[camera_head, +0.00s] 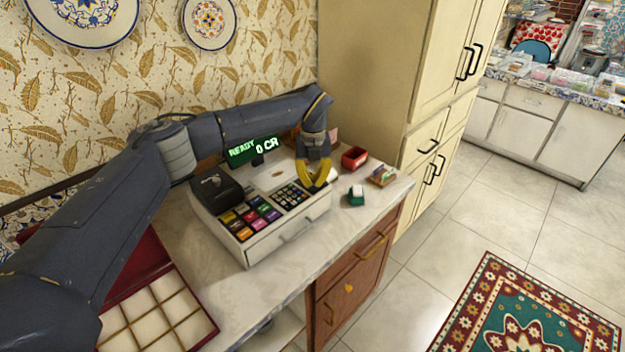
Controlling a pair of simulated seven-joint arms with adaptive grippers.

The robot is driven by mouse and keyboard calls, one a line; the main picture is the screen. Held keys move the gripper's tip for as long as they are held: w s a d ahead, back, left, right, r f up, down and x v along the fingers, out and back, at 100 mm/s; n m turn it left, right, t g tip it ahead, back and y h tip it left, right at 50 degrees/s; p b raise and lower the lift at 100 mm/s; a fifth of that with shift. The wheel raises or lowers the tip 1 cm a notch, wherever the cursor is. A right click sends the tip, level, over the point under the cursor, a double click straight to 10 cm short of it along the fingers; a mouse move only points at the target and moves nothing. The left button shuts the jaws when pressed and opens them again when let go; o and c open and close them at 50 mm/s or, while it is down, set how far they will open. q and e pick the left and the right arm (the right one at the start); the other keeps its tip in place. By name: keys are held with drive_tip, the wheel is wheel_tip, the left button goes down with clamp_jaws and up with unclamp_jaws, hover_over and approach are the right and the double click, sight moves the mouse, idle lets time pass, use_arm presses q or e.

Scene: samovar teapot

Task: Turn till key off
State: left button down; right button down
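The till (275,235) stands on the counter, with a light body, a drawer front, coloured keys and a dark printer block (215,187) on its left. Its display (254,150) is lit and shows green "READY" and white characters that look like "0 CR". My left gripper (315,188) points down with yellow fingers at the till's right end, above or at its top beside the small keypad. The fingertips come close together, but I cannot tell whether they are shut or grip anything. The till key is not visible; the fingers may hide it. My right gripper is out of view.
A red box (355,158), a small green-and-white item (356,195) and a card holder (382,176) stand right of the till. A red compartment box (200,328) lies at the front left. A tall cream cabinet (385,70) stands behind. The counter's front strip is clear.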

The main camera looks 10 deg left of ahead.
use_arm(q)
drive_tip(key=n, duration=0.4)
drive_tip(key=shift+w+d, duration=0.1)
drive_tip(key=shift+d, duration=0.1)
drive_tip(key=shift+w+d+n, duration=0.15)
drive_tip(key=shift+n, duration=1.75)
drive_tip(key=c, duration=1.6)
unclamp_jaws()
drive_tip(key=shift+o, duration=0.2)
wheel_tip(320, 180, up, 12)
